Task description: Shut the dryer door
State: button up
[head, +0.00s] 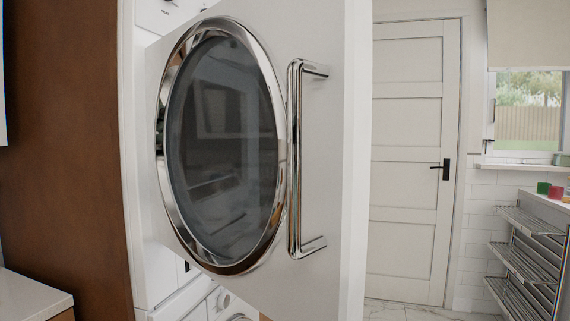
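The dryer door (328,140) stands open in the head view, a large white panel swung out and filling the middle of the picture. It has a dark round window (222,140) in a shiny chrome ring (277,90). An upright chrome bar handle (294,160) is on its right side. Part of the white dryer body (158,14) shows behind the door at the upper left; its opening is hidden by the door. My gripper is not in view.
Another white machine (205,302) shows below the door. A brown panel (62,150) and pale counter corner (30,298) are at left. Behind are a closed white room door (407,160) and a window (525,115). A metal rack (525,255) stands at right.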

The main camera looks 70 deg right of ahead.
aim_at(259, 114)
jog(key=z, duration=1.35)
jog(key=k+j+z, duration=0.1)
jog(key=k+z, duration=0.25)
jog(key=k, duration=0.6)
